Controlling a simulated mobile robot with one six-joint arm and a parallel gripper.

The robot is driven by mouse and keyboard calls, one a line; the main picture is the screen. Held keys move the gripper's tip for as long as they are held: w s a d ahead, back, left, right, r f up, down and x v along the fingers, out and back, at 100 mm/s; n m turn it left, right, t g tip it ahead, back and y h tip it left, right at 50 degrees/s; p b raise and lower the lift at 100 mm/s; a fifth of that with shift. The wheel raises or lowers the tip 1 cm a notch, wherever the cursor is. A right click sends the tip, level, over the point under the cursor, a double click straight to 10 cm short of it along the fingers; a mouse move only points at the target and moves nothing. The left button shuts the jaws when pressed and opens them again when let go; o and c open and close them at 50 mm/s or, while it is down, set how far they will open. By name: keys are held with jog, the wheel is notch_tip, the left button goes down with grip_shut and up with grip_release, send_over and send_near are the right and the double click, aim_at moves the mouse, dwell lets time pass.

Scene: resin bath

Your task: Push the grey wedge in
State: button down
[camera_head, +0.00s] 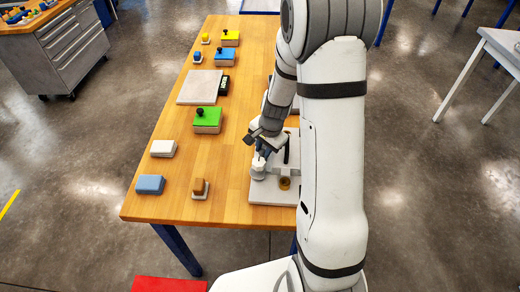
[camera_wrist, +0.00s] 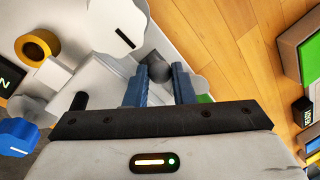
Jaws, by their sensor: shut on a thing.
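My gripper (camera_wrist: 158,80) has its two blue fingers closed about a small dark grey rounded piece (camera_wrist: 157,69), which shows between the fingertips. Whether this is part of the grey wedge I cannot tell; no clear wedge shape shows. In the head view my gripper (camera_head: 264,148) is low over a pale fixture plate (camera_head: 270,193) at the table's right side. A white upright part (camera_head: 258,168) stands on the plate just below the gripper. The wrist view shows a white part with a black slot (camera_wrist: 118,28) beside the fingers. My arm hides much of the fixture.
A yellow-brown ring (camera_head: 285,183) sits on the plate; it also shows in the wrist view (camera_wrist: 38,47). On the wooden table (camera_head: 228,180) stand a green block with a black knob (camera_head: 208,121), a white block (camera_head: 163,148), a blue block (camera_head: 150,184) and a brown piece (camera_head: 200,188).

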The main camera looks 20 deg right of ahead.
aim_at(262, 153)
jog(key=c, duration=1.2)
grip_release()
jog(key=shift+a, duration=0.1)
jog(key=shift+c, duration=0.2)
jog(key=shift+w+a+r+p, duration=0.1)
jog(key=shift+a+p, duration=0.15)
jog(key=shift+p, duration=0.05)
jog(key=shift+w+a+r, duration=0.25)
jog(key=shift+a+r, duration=0.2)
jog(key=shift+r, duration=0.05)
jog(key=r, duration=0.4)
jog(key=s+r, duration=0.1)
jog(key=r, duration=0.1)
jog(key=shift+s+d+r, duration=0.1)
jog(key=shift+d+r, duration=0.15)
jog(key=shift+d, duration=0.15)
jog(key=s+a+r+n, duration=0.1)
jog(key=s+r+n, duration=0.4)
jog(key=s, duration=0.5)
jog(key=s+r+n+t+h, duration=0.1)
jog(key=s+r+n, duration=0.4)
jog(key=s+r, duration=0.4)
jog(key=shift+s+a+r+n+t, duration=0.3)
jog(key=shift+s+a+r, duration=0.05)
jog(key=shift+r, duration=0.2)
